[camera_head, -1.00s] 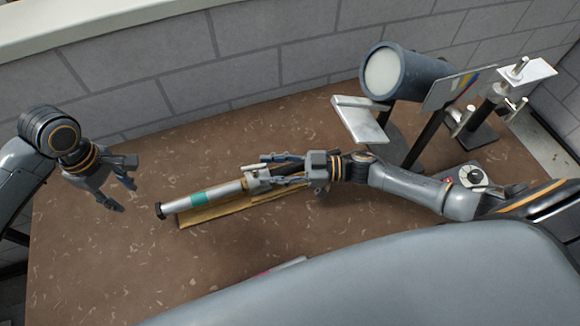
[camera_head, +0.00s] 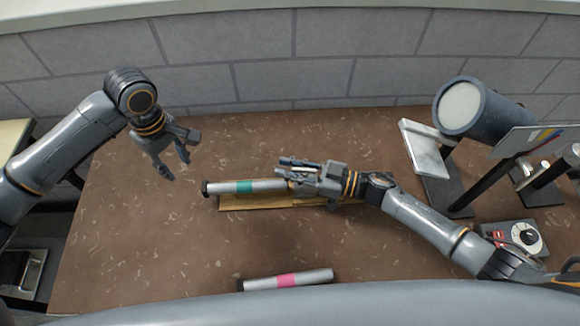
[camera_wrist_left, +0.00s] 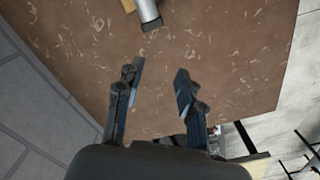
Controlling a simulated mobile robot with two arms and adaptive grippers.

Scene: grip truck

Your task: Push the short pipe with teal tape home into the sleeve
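The short pipe with teal tape (camera_head: 262,186) lies level along a wooden cradle (camera_head: 262,203), its dark-capped end to the left. Its right end runs up to my right gripper (camera_head: 284,173), whose fingers lie over that stretch; I cannot tell whether they grip. The sleeve is not clearly visible; the gripper covers that part. My left gripper (camera_head: 179,170) is open and empty, to the left of the capped end and apart from it. In the left wrist view its fingers (camera_wrist_left: 159,72) are spread, with the pipe's capped end (camera_wrist_left: 150,20) beyond them.
A pipe with pink tape (camera_head: 287,280) lies at the table's near edge. At the right stand a large dark cylinder (camera_head: 478,108) with a pale face, a white slanted plate (camera_head: 425,147), a sign panel (camera_head: 528,140) and a dial box (camera_head: 515,237). The left of the table (camera_head: 130,235) is bare.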

